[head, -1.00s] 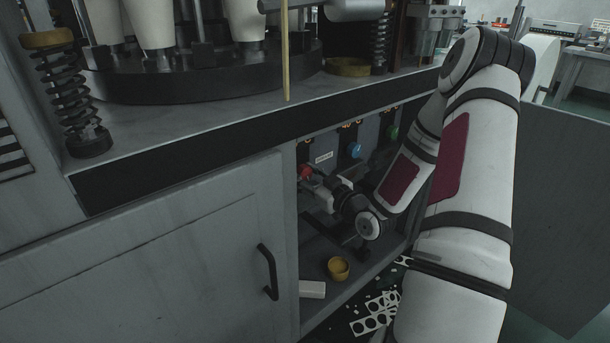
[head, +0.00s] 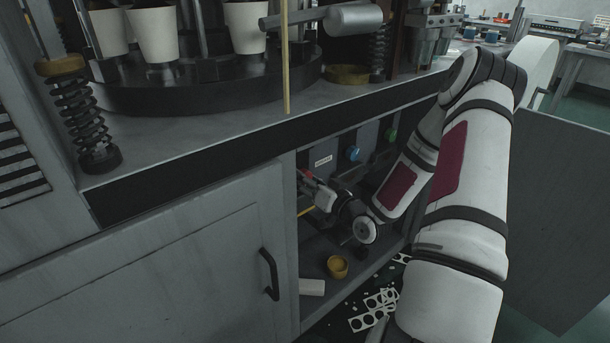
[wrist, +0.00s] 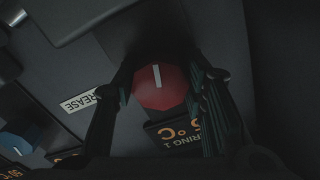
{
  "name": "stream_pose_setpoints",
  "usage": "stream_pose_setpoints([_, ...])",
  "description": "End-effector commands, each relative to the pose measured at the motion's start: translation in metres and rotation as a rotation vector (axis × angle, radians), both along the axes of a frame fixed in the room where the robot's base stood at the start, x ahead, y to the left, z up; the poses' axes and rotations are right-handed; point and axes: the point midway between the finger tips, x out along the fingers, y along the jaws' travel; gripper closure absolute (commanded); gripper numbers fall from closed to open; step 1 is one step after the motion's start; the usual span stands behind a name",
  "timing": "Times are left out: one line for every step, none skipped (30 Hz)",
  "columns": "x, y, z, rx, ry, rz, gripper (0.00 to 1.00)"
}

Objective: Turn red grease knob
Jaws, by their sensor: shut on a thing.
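The red grease knob (wrist: 160,88) is in the middle of the wrist view, with a white mark on its face running nearly up and down. My gripper (wrist: 166,84) has one finger on each side of it and is shut on it. In the head view my gripper (head: 307,180) reaches into the open cabinet from the right, and only a bit of the red knob (head: 308,173) shows beside it. A white label ending in "REASE" (wrist: 80,101) sits left of the knob, partly hidden by a finger.
A blue knob (head: 353,154) and a green knob (head: 391,135) are on the same panel. A yellow cup (head: 338,267) and a white block (head: 312,287) lie on the cabinet floor. The closed door (head: 190,255) is at left, and an open door (head: 550,215) stands at right.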

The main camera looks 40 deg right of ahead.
Motion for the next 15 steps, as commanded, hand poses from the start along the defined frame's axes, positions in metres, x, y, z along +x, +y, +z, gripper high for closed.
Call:
stream_pose_setpoints([-0.0009,0.0,-0.0005,0.025,0.006,-0.001,0.89])
stream_pose_setpoints([-0.0009,0.0001,-0.0007,0.04,0.006,-0.001,0.89])
stream_pose_setpoints([-0.0009,0.0002,-0.0009,0.055,0.007,-0.001,0.89])
stream_pose_setpoints([-0.0009,0.0002,-0.001,0.066,0.007,-0.001,0.89])
stream_pose_setpoints([-0.0009,0.0003,-0.0012,0.077,0.008,-0.001,0.89])
stream_pose_setpoints([-0.0009,0.0003,-0.0012,0.087,0.008,-0.001,0.89])
stream_pose_setpoints([-0.0009,0.0003,-0.0013,0.094,0.008,-0.001,0.89])
stream_pose_setpoints([-0.0008,0.0004,-0.0014,0.101,0.008,-0.001,0.89])
stream_pose_setpoints([-0.0008,0.0004,-0.0014,0.108,0.009,-0.001,0.89])
stream_pose_setpoints([-0.0008,0.0004,-0.0014,0.112,0.009,-0.001,0.89])
stream_pose_setpoints([-0.0008,0.0005,-0.0015,0.115,0.009,-0.001,0.89])
stream_pose_setpoints([-0.0008,0.0005,-0.0016,0.118,0.009,-0.001,0.89])
stream_pose_setpoints([-0.0007,0.0005,-0.0017,0.119,0.009,-0.001,0.89])
stream_pose_setpoints([-0.0007,0.0005,-0.0017,0.12,0.009,-0.001,0.89])
stream_pose_setpoints([-0.0008,0.0005,-0.0019,0.121,0.01,0.0,0.89])
